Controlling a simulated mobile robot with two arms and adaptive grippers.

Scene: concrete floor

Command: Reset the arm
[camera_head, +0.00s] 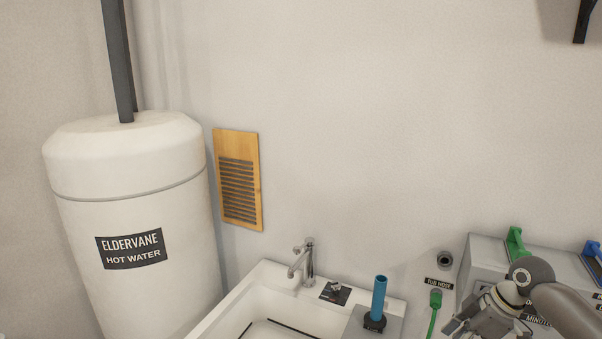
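My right arm comes in from the lower right corner. Its gripper (462,328) hangs at the bottom edge, in front of a grey machine (487,258) and just right of a green hose. The gripper is partly cut off by the frame, and its fingers are too small and unclear to tell whether they are open or shut. I see nothing clearly held in it. My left arm and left gripper are not in view.
A white sink (264,280) with a chrome faucet (308,262) stands at bottom centre. A blue upright tube (379,298) and the green hose (434,312) are right of it. A hot water tank (135,215) fills the left. A wooden vent (239,180) hangs on the wall.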

